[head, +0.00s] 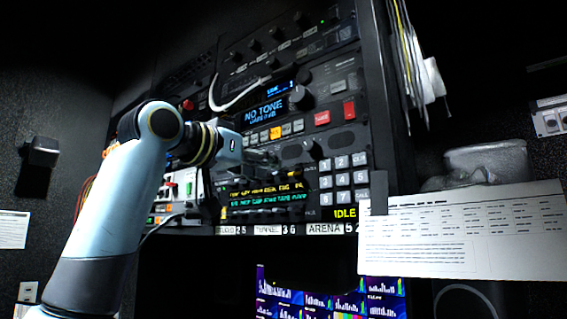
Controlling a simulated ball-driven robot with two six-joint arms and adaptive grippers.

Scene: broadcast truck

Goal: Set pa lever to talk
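My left gripper (264,160) is dark and reaches in from the left, in front of the rack panel. Its fingers blend into the black panel, so I cannot tell whether they are open or shut or touch anything. I cannot clearly make out the pa lever. A yellow "IDLE" readout (345,213) shows at the panel's lower right, below a keypad (343,180) of pale keys. A dark upright piece (380,193) stands right of the keypad; I cannot tell what it is. My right gripper is not in view.
The rack has a blue "NO TONE" display (265,112), a red button (322,118) and a lit text display (266,193). A white printed sheet (460,235) hangs at the right. Below is a screen (335,302) with coloured graphs. Cables (408,50) hang at upper right.

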